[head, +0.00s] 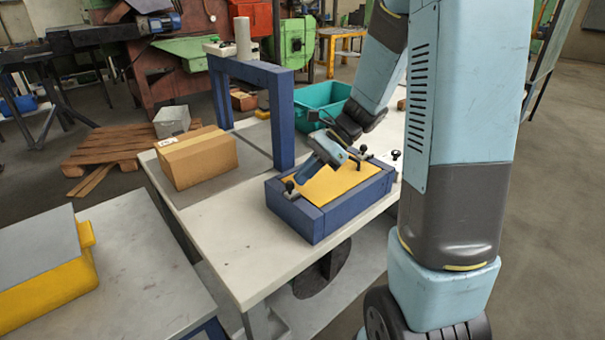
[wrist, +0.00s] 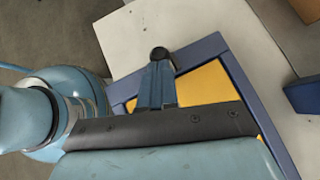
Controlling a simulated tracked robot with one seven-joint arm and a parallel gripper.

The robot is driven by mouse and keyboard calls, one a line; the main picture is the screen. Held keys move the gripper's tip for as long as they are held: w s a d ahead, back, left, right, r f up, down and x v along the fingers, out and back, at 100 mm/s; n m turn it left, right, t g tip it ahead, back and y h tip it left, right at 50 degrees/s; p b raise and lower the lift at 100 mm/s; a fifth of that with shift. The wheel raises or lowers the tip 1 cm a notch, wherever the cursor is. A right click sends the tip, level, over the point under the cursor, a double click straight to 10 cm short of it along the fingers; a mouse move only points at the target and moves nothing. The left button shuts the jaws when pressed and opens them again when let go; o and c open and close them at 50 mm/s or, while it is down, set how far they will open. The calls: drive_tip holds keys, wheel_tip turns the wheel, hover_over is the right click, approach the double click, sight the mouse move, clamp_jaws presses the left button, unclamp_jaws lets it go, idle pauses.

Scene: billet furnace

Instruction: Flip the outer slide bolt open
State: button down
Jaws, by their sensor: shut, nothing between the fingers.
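A blue box frame (head: 318,226) with a yellow panel (head: 338,182) on top sits on the pale table. A slide bolt with a black knob (head: 289,187) is at its near left corner, and another black-knobbed bolt (head: 362,150) is at its far side. I cannot tell which is called outer. My gripper (head: 301,178) reaches down over the panel, fingers shut and empty, tips close to the near left knob. In the wrist view, a black knob (wrist: 160,53) shows just beyond my fingertips (wrist: 157,66). Contact is unclear, and the bolt's bar is hidden behind my fingers.
A blue gantry frame (head: 285,120) stands behind the box. A cardboard box (head: 200,160) is at the table's left, and a teal crate (head: 320,98) at the back. A white piece with a black knob (head: 394,155) is by the box's right. The table's front left is clear.

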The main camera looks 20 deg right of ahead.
drive_tip(key=shift+a, duration=0.15)
drive_tip(key=shift+d, duration=0.5)
drive_tip(key=d, duration=0.3)
drive_tip(key=w+d, duration=0.1)
drive_tip(key=shift+d+r, duration=0.2)
drive_tip(key=shift+r, duration=0.2)
drive_tip(key=s+v, duration=0.1)
drive_tip(key=v, duration=0.7)
drive_tip(key=shift+w+r, duration=0.25)
drive_tip(key=shift+w, duration=0.05)
drive_tip(key=shift+d, duration=0.15)
drive_tip(key=s+a+r+n+t+h, duration=0.2)
drive_tip(key=s+r+n+t+h, duration=0.1)
drive_tip(key=s+n, duration=0.5)
drive_tip(key=s+a+r+n+t+h, duration=0.3)
drive_tip(key=s+r+n+h, duration=0.3)
drive_tip(key=s, duration=0.4)
drive_tip(key=shift+r+n+t+h, duration=0.3)
drive_tip(key=shift+r+n+t, duration=0.2)
drive_tip(key=shift+n, duration=0.7)
